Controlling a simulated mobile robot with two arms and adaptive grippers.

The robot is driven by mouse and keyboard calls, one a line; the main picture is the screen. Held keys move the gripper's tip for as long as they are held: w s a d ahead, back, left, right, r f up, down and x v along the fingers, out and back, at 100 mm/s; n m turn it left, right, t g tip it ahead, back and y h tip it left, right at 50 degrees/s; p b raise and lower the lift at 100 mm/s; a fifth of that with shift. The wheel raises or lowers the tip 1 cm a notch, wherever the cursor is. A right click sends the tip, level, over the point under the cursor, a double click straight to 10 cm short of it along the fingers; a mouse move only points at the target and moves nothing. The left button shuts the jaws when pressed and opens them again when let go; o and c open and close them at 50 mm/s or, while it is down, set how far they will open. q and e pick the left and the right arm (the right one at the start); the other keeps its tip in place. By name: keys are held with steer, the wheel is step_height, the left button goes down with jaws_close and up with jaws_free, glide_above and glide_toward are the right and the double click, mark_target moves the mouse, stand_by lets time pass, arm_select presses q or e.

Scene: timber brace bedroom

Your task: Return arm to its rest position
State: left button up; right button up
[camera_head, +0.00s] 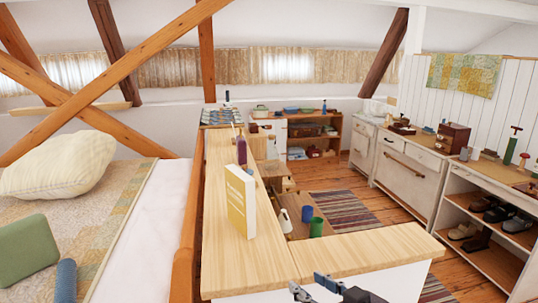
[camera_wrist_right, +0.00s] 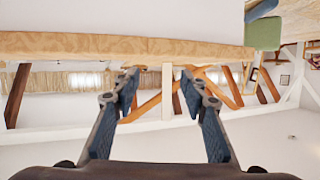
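My right gripper (camera_head: 311,286) shows at the bottom edge of the head view, by the near edge of the pale wooden counter (camera_head: 375,252). I cannot tell whether it touches the counter. In the right wrist view the two dark fingers of the right gripper (camera_wrist_right: 160,88) stand apart with nothing between them. That view looks upside down, with a wooden edge across its top. My left gripper is in neither view.
A yellow book (camera_head: 240,203) stands upright on the counter, with a purple bottle (camera_head: 241,150) farther back. A blue cup (camera_head: 307,214) and a green cup (camera_head: 316,227) stand lower beyond it. A bed with a cream pillow (camera_head: 60,168) is at left. Shoe shelves (camera_head: 490,252) are at right.

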steer(key=s+d+f+m+g+h, duration=0.25)
steer(key=s+d+f+g, duration=0.3)
steer(key=s+f, duration=0.8)
steer(key=s+d+f+m+g+h, duration=0.1)
steer(key=s+d+f+g+h, duration=0.4)
steer(key=s+f, duration=0.85)
steer(key=s+d+f+y, duration=0.1)
steer(key=s+f, duration=0.1)
steer(key=f, duration=1.1)
steer(key=s+f, duration=0.2)
steer(key=f, duration=1.1)
steer(key=s+d+f+g, duration=0.1)
steer(key=s+d+f, duration=0.2)
steer(key=s+f, duration=1.1)
steer(key=shift+s+n, duration=0.35)
steer(key=shift+s, duration=0.8)
